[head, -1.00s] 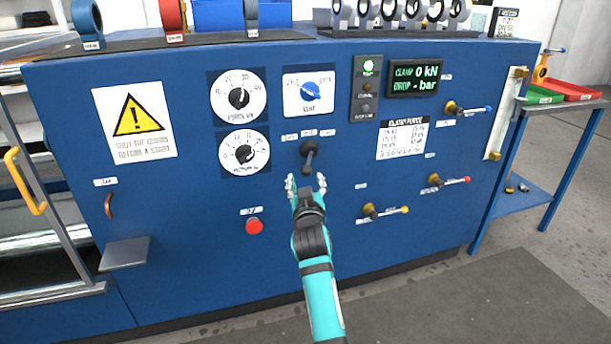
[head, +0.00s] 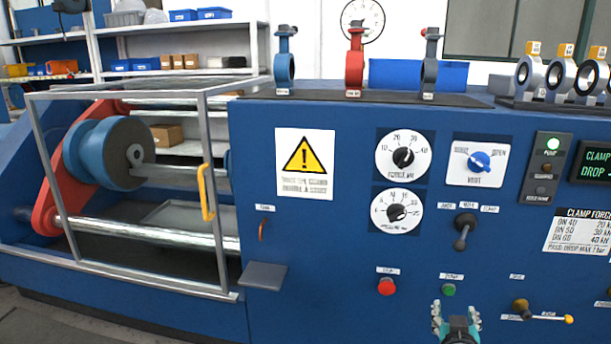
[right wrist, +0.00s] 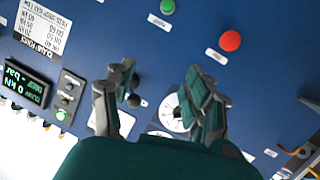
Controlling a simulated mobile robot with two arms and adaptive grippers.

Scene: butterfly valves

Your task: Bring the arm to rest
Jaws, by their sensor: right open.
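My right gripper (head: 456,315) shows at the bottom edge of the head view, pointing up, with its fingers apart and nothing between them. In the right wrist view its two fingers (right wrist: 162,98) are spread in front of the blue panel (right wrist: 255,75), empty. In the head view the black lever (head: 463,233) stands above the gripper, with its handle pointing down, clear of the fingers. The green button (head: 449,290) shows between lever and gripper. Most of my right arm is below the frame. My left gripper is not in view.
A red button (head: 386,287) and a brass valve with a yellow-tipped handle (head: 542,313) flank the gripper. A grey shelf (head: 263,276) juts out further left. A framed guard with a yellow handle (head: 207,192) encloses rollers at left.

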